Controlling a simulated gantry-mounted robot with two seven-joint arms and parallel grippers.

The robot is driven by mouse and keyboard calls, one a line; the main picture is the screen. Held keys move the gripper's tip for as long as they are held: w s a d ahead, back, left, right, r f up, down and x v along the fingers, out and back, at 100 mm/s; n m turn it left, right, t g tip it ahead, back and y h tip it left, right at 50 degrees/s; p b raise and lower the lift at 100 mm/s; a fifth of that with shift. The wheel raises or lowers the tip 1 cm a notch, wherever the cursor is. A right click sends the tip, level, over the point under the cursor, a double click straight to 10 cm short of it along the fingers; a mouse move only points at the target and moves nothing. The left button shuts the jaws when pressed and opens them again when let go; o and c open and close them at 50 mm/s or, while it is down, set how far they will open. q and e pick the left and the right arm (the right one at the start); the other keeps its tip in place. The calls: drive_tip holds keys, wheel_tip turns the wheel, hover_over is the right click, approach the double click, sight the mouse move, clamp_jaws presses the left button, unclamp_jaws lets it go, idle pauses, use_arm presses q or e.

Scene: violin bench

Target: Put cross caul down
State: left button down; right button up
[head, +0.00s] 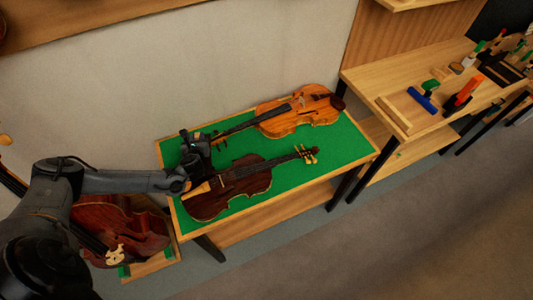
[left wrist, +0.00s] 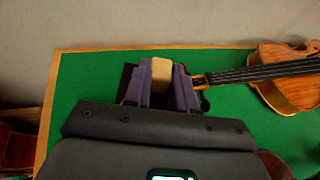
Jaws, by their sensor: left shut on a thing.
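My left gripper (head: 196,144) is over the left part of the green-topped bench (head: 345,150), near the scroll end of the orange violin (head: 300,108). In the left wrist view its fingers (left wrist: 163,88) are shut on a small tan wooden block, which I take to be the cross caul (left wrist: 161,70); only its end shows between them. In the head view the gripper body hides the caul. I cannot tell whether the caul touches the green top. My right gripper is not in view.
A dark brown violin (head: 235,190) lies in front of the gripper. The orange violin's neck (left wrist: 260,73) is close to the right finger. A cello (head: 125,232) is at the lower left. A wooden workbench (head: 400,85) with tools stands at right. Green surface is free at the right end.

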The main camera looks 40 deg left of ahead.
use_arm(q)
drive_tip(key=s+a+n+g+y+b, duration=0.2)
drive_tip(key=a+n+g+b, duration=0.1)
drive_tip(key=a, duration=0.7)
drive_tip(key=shift+s+a+f+b, duration=0.1)
drive_tip(key=shift+f+b, duration=0.55)
drive_tip(key=shift+f, duration=1.65)
drive_tip(key=shift+a+f+b, duration=0.1)
drive_tip(key=shift+f+b, duration=0.5)
drive_tip(key=shift+f, duration=1.65)
drive_tip(key=c, duration=0.8)
unclamp_jaws()
drive_tip(key=shift+f, duration=0.1)
drive_tip(key=shift+c, duration=0.2)
drive_tip(key=shift+d+r, duration=0.2)
drive_tip(key=shift+o, duration=0.2)
drive_tip(key=p+v, duration=0.1)
drive_tip(key=v, duration=0.4)
drive_tip(key=shift+s+d+r, duration=0.1)
drive_tip(key=shift+s+d, duration=0.1)
drive_tip(key=shift+d, duration=0.05)
drive_tip(key=shift+o, duration=0.4)
drive_tip(key=shift+s+d+r, duration=0.25)
drive_tip(key=shift+s+d, duration=0.1)
drive_tip(key=shift+d, duration=0.25)
